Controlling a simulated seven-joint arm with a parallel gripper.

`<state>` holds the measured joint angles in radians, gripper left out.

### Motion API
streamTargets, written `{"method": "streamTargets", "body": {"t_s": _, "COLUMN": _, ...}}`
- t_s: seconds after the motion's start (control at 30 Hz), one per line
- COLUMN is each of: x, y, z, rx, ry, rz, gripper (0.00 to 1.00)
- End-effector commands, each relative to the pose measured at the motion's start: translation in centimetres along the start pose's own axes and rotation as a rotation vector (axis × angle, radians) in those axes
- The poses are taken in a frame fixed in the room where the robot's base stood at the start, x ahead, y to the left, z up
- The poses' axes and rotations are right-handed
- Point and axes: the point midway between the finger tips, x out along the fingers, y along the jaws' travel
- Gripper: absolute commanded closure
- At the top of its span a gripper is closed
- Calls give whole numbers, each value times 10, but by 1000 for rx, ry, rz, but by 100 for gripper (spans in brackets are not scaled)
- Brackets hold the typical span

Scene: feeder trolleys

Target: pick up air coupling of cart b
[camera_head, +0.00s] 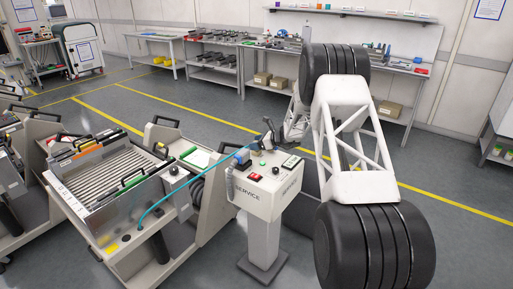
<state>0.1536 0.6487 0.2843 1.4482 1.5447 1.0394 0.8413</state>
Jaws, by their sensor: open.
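My gripper (268,138) is a small dark shape just above the top of the white service post (262,198). It is open, and nothing shows between its fingers. A blue piece (242,156), which looks like the air coupling, sits at the left upper edge of the post, a little left of and below my gripper. A cyan hose (178,185) runs from it down to the front of the nearest feeder cart (75,208). I cannot read a cart letter. The small size hides how the coupling is seated.
The post top carries a red button (248,178) and other controls. More carts stand at the left edge. Workbenches (215,62) with parts line the back wall. Open grey floor with yellow lines (455,204) lies between. My arm fills the right middle.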

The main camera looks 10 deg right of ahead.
Motion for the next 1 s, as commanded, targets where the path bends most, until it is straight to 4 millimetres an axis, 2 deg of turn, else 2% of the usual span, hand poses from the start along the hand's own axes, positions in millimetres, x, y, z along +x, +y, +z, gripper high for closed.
{"method": "streamTargets", "body": {"t_s": 0.27, "x": 0, "y": 0, "z": 0, "rx": 0, "ry": 0, "rz": 0, "gripper": 32}}
{"method": "streamTargets", "body": {"t_s": 0.7, "x": 0, "y": 0, "z": 0, "rx": 0, "ry": 0, "rz": 0, "gripper": 98}}
{"method": "streamTargets", "body": {"t_s": 1.0, "x": 0, "y": 0, "z": 1, "rx": 0, "ry": 0, "rz": 0, "gripper": 100}}
